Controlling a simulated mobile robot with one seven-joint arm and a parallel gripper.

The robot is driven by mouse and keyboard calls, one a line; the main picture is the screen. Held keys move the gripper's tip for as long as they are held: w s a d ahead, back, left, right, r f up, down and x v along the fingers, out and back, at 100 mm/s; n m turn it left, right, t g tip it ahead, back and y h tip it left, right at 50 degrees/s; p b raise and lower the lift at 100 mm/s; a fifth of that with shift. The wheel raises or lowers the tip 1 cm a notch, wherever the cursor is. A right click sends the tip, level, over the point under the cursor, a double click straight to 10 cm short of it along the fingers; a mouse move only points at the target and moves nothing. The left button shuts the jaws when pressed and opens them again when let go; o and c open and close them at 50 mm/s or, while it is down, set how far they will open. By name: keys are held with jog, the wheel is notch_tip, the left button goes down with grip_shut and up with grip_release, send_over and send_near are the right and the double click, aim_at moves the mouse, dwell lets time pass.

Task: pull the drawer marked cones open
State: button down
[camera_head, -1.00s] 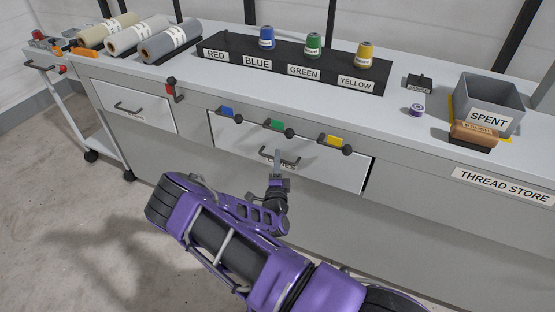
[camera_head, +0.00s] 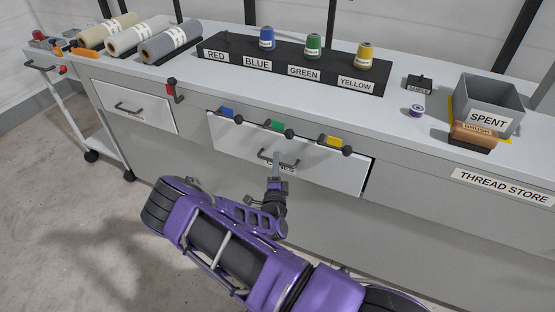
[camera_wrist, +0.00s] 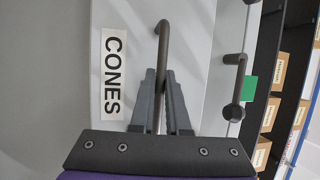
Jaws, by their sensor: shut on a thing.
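The drawer marked CONES (camera_head: 325,172) is a light grey front under the counter, with a dark gap along its right side, so it stands slightly out. Its dark bar handle (camera_head: 289,163) is near the middle. My gripper (camera_head: 276,157) reaches it from the front. In the wrist view my gripper (camera_wrist: 160,85) has its two grey fingers closed on either side of the handle (camera_wrist: 162,45). The CONES label (camera_wrist: 113,75) is beside the fingers. The head view shows that label partly covered.
Another closed drawer (camera_head: 130,105) is to the left, by a red-topped lever (camera_head: 172,88). Thread cones (camera_head: 313,46) and a grey SPENT bin (camera_head: 490,92) stand on the counter.

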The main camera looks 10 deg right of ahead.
jog(key=s+a+p, duration=0.1)
jog(key=s+a, duration=0.5)
jog(key=s, duration=0.2)
jog(key=s+a+p, duration=0.2)
jog(key=s+a, duration=0.4)
jog(key=s, duration=0.3)
jog(key=shift+s+a, duration=0.3)
jog(key=c, duration=1.2)
grip_release()
jog(key=v, duration=1.7)
jog(key=shift+s+a+f, duration=0.1)
jog(key=shift+s, duration=0.05)
